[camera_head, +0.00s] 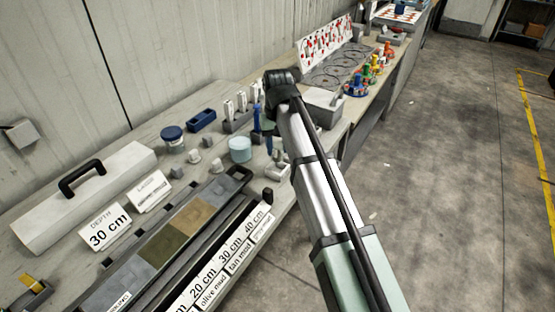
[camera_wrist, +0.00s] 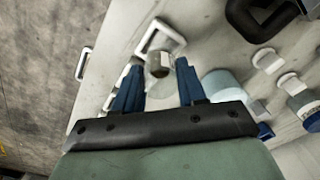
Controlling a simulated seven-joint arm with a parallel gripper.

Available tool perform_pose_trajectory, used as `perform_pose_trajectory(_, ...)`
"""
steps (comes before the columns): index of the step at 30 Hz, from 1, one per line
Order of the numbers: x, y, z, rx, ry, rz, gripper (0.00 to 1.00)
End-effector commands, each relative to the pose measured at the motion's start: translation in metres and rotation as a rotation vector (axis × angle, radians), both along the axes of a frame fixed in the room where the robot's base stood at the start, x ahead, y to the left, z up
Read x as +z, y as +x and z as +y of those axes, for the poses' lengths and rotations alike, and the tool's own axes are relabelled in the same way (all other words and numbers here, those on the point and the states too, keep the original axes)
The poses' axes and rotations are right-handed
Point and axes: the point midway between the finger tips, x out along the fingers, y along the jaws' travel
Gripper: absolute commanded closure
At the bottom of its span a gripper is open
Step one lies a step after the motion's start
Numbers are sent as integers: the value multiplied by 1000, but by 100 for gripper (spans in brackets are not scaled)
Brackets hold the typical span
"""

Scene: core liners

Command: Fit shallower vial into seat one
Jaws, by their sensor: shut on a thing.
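My gripper (camera_wrist: 160,78) points down over the bench, its two blue fingers on either side of a small grey-brown vial (camera_wrist: 158,64) with a pale patch. In the head view the blue fingers of my gripper (camera_head: 263,124) show just right of the pale blue jar; the vial there is hidden or too small to make out. White-topped vials (camera_head: 242,101) stand upright in a grey rack (camera_head: 238,126) behind the gripper. I cannot tell which place is seat one. A sign (camera_head: 108,228) reads "DEPTH 30 cm".
A long core tray (camera_head: 240,174) lies along the front, with depth and mud labels (camera_head: 228,262). The pale blue jar (camera_head: 240,150), a dark-lidded jar (camera_head: 172,139), a blue box (camera_head: 201,120) and small grey blocks stand close by. A grey case (camera_head: 120,180) with a black handle is at left.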

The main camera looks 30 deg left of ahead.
Motion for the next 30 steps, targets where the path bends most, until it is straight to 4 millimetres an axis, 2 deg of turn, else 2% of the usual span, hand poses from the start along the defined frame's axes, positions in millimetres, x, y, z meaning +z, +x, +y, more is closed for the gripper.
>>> perform_pose_trajectory(1, -8, -1, -1, 0, -1, 1, 88)
perform_pose_trajectory(7, -20, 0, 0, 0, 0, 0, 88)
perform_pose_trajectory(15, -50, 0, 0, 0, -1, 1, 88)
perform_pose_trajectory(27, -53, 0, 0, 0, 0, 0, 88)
perform_pose_trajectory(28, -53, 0, 0, 0, 0, 0, 58)
perform_pose_trajectory(30, -53, 0, 0, 0, 0, 0, 51)
